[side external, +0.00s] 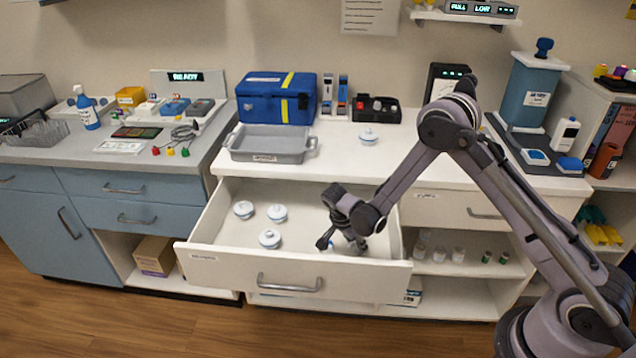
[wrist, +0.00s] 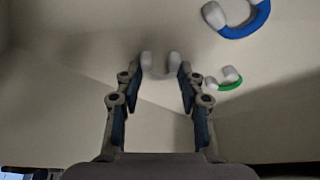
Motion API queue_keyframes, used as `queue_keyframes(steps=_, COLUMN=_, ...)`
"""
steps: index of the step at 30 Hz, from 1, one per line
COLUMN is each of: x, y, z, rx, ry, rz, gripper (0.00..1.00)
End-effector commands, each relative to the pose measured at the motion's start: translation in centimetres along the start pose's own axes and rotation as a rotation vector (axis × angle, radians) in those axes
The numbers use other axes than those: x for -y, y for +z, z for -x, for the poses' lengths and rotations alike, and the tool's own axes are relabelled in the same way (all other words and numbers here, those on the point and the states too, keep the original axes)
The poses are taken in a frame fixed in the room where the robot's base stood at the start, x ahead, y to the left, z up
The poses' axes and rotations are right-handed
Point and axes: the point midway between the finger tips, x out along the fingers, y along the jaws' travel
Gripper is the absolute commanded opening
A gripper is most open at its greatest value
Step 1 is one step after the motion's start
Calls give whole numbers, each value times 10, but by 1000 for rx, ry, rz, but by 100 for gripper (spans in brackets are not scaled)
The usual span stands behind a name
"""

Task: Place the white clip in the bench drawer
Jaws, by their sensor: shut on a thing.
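The bench drawer (side external: 290,285) is pulled open beneath the white worktop. My gripper (side external: 341,243) points down inside the drawer, toward its right part. In the wrist view my gripper (wrist: 156,75) is shut on the white clip (wrist: 160,68), held between the fingertips with its two rounded ends showing. The clip is too hidden by the fingers to make out in the side view. I cannot tell whether the clip touches the drawer floor. A blue clip with white ends (wrist: 240,22) and a smaller green one with white ends (wrist: 229,84) lie to the right in the wrist view.
Several round white lidded pots (side external: 270,238) stand in the left part of the drawer. One more pot (side external: 368,136) is on the worktop, with a grey tray (side external: 270,155) and a blue case (side external: 270,98). The drawer's front wall and sides rise around my gripper.

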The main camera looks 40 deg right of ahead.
Motion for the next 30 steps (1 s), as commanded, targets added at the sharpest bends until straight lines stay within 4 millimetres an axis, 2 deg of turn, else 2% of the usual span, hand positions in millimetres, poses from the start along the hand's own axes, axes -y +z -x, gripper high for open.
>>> queue_keyframes(steps=10, x=0, y=1, z=-2, rx=0, ry=0, rz=0, gripper=26)
queue_keyframes(steps=11, x=0, y=1, z=-3, rx=0, ry=0, rz=0, gripper=41)
queue_keyframes(steps=13, x=0, y=1, z=-2, rx=0, ry=0, rz=0, gripper=61)
queue_keyframes(steps=25, x=0, y=0, z=1, rx=0, ry=0, rz=0, gripper=61)
queue_keyframes(steps=30, x=0, y=0, z=20, rx=0, ry=0, rz=2, gripper=61)
